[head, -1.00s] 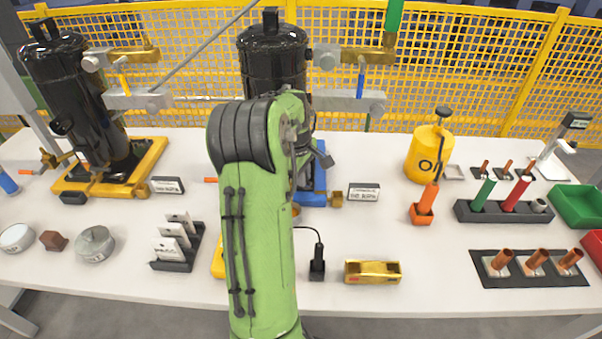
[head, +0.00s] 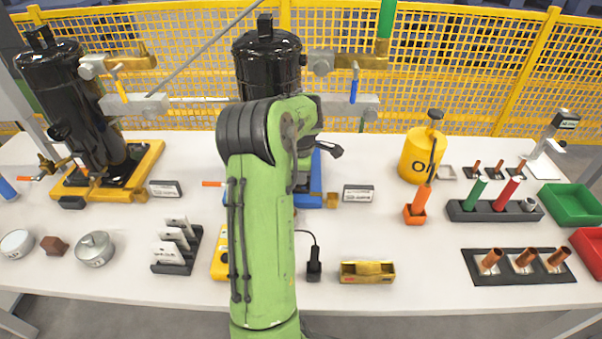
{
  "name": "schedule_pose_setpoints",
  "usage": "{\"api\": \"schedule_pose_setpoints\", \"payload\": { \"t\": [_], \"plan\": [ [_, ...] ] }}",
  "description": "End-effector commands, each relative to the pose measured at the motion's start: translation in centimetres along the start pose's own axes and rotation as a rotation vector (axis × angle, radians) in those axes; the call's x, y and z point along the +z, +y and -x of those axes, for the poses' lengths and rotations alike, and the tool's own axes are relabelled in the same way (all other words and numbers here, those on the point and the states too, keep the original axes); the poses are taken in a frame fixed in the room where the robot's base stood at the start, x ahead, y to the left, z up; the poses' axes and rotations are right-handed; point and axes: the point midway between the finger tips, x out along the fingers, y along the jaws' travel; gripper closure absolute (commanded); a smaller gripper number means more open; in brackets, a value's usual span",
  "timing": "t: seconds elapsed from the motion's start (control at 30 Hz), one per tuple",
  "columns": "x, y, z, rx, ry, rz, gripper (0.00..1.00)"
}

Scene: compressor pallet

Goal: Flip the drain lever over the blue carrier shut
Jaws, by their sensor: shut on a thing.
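The blue carrier (head: 309,190) shows on the right of my green arm, under a black compressor (head: 268,70). My arm hides much of both. A small orange lever tip (head: 212,184) shows just left of my arm. It looks like the drain lever's handle; its valve end is hidden, so I cannot tell its angle. A blue-handled lever (head: 354,86) hangs upright from pipework higher on the right. My gripper's fingers are hidden behind my arm. A dark part at my wrist juts out to the right, above the blue carrier.
A second black compressor (head: 78,110) stands on a yellow carrier (head: 140,176) at the left. A yellow oil can (head: 419,155), an orange holder (head: 416,214) and label stand (head: 357,193) are at the right. A yellow-and-gold block (head: 366,272) lies in front. Mesh fencing stands behind.

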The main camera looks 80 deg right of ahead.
Motion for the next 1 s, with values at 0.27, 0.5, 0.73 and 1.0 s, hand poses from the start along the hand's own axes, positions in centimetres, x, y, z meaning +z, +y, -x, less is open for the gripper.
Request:
{"api": "schedule_pose_setpoints", "payload": {
  "t": [0.27, 0.5, 0.73, 1.0],
  "plan": [
    [-0.1, 0.1, 0.1, 0.003, 0.002, 0.006, 1.0],
    [-0.1, 0.1, 0.0, 0.003, 0.001, 0.005, 0.62],
    [0.0, 0.1, 0.0, 0.001, 0.001, 0.004, 0.61],
    [0.0, 0.2, 4.3, 0.006, 0.0, 0.003, 0.61]
  ]
}}
